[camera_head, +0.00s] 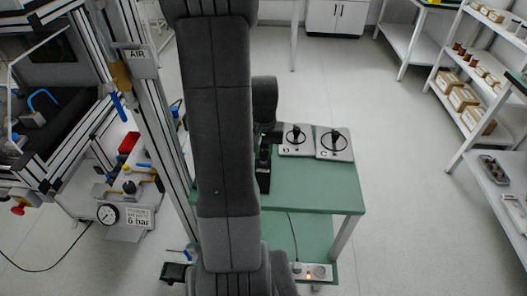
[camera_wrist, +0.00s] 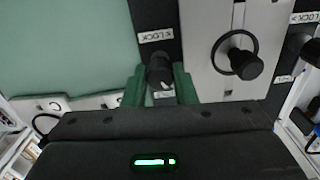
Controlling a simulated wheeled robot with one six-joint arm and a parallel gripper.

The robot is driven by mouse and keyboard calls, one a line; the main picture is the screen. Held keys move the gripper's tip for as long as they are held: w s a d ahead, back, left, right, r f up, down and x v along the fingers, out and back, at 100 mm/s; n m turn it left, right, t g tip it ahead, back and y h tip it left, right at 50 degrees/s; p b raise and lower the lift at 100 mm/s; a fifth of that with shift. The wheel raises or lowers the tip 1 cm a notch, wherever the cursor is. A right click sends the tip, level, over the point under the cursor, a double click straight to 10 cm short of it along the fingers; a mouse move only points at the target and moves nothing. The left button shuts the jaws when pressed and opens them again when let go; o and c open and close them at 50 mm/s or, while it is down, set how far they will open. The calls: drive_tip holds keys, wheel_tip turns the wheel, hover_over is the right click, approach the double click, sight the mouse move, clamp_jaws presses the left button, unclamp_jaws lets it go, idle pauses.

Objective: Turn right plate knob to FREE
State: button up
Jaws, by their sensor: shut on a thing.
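In the wrist view, a black knob (camera_wrist: 160,72) sits between the two green fingers of my gripper (camera_wrist: 160,88), which is shut on it. A white mark shows on the knob's near side. A white "LOCK" label (camera_wrist: 155,36) is just beyond it on the dark strip. A small label (camera_wrist: 164,94) lies between the fingers, mostly hidden and unreadable. A second black knob (camera_wrist: 301,46) is at the right edge with its own "LOCK" label (camera_wrist: 303,17). In the head view, my arm hides the fingers and the held knob.
A pale plate with a black ring and round handle (camera_wrist: 246,66) is right of my gripper. In the head view, two plates with black wheels (camera_head: 296,136) (camera_head: 334,141) lie on the green table (camera_head: 320,194). An aluminium frame (camera_head: 150,110) stands left; open floor is right.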

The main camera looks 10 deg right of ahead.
sight(264, 152)
drive_tip(key=m, duration=0.4)
drive_tip(key=shift+m, duration=0.4)
idle(0.4)
drive_tip(key=o, duration=1)
drive_tip(key=shift+r, duration=0.15)
wheel_tip(264, 152, up, 14)
drive_tip(key=shift+f, duration=0.2)
